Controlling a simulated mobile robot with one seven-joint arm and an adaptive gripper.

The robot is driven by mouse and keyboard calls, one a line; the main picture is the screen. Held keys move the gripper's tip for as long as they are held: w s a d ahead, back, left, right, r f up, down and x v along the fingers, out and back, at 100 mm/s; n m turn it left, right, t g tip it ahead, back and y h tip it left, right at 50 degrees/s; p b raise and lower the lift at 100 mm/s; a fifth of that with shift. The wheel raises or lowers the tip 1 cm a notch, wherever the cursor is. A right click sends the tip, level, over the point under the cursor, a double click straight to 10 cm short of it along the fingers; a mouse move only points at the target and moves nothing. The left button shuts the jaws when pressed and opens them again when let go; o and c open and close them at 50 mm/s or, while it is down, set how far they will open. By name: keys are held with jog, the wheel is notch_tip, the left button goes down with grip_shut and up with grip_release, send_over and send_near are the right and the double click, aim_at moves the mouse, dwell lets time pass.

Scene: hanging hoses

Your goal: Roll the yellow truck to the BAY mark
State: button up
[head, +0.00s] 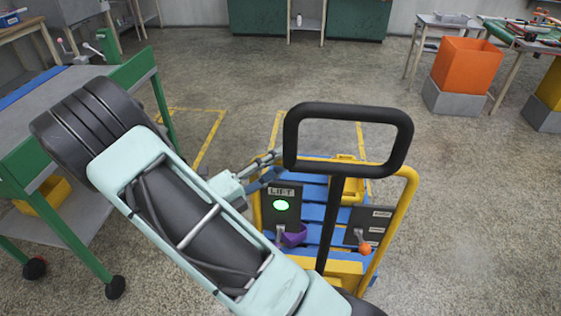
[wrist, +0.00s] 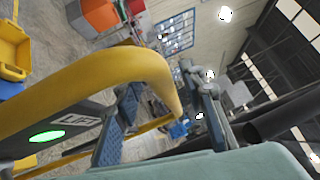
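The yellow truck (head: 378,235) stands in front of me in the head view. It has yellow side rails, a blue slatted deck, a black loop handle (head: 350,112) and a LIFT panel (head: 281,205) with a lit green light. My gripper (head: 268,172) is at the truck's left rail. In the wrist view the yellow rail (wrist: 95,90) curves close past the camera, and my gripper's fingers (wrist: 163,112) stand apart on either side of its bend, with gaps showing. Yellow floor outlines (head: 208,140) show beyond the truck; no BAY lettering is readable.
A green-framed cart (head: 60,215) stands close on the left. An orange bin (head: 467,64) on a grey block and a work table (head: 525,42) are at the far right. Green cabinets (head: 258,18) line the back. The floor beyond the truck is open.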

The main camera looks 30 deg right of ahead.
jog(key=shift+w+d, duration=0.1)
jog(key=shift+d, duration=0.4)
grip_shut()
